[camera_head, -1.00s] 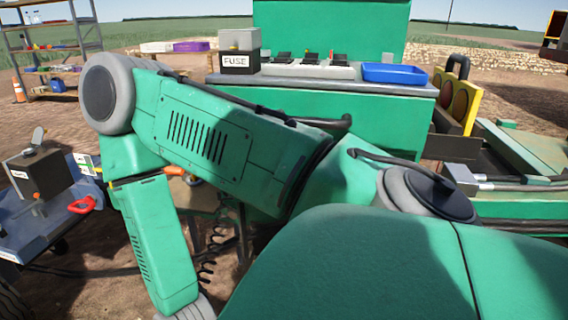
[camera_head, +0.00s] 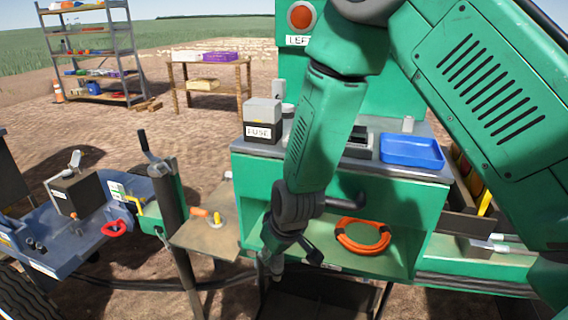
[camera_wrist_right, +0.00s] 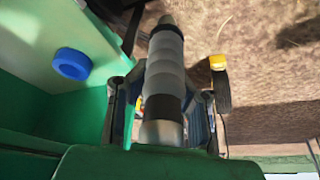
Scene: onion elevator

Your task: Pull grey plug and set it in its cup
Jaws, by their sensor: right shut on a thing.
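In the wrist view a grey plug (camera_wrist_right: 165,65), a ribbed cylinder with a dark band and a metallic end, lies between the two fingers of my right gripper (camera_wrist_right: 163,105). The gripper is shut on it. In the head view my right gripper (camera_head: 288,255) hangs low in front of the green bench's open shelf, and the plug is hard to make out there. A blue round ring or cup (camera_wrist_right: 72,63) sits in the green compartment in the wrist view, left of the plug and apart from it. I cannot identify the plug's cup. My left gripper is out of view.
An orange coil (camera_head: 362,236) lies in the shelf. A FUSE box (camera_head: 263,121) and blue tray (camera_head: 411,152) stand on the bench top. A brown panel (camera_head: 205,238) and blue cart (camera_head: 95,225) are at left. A yellow-ended thing (camera_wrist_right: 217,62) is right of the plug.

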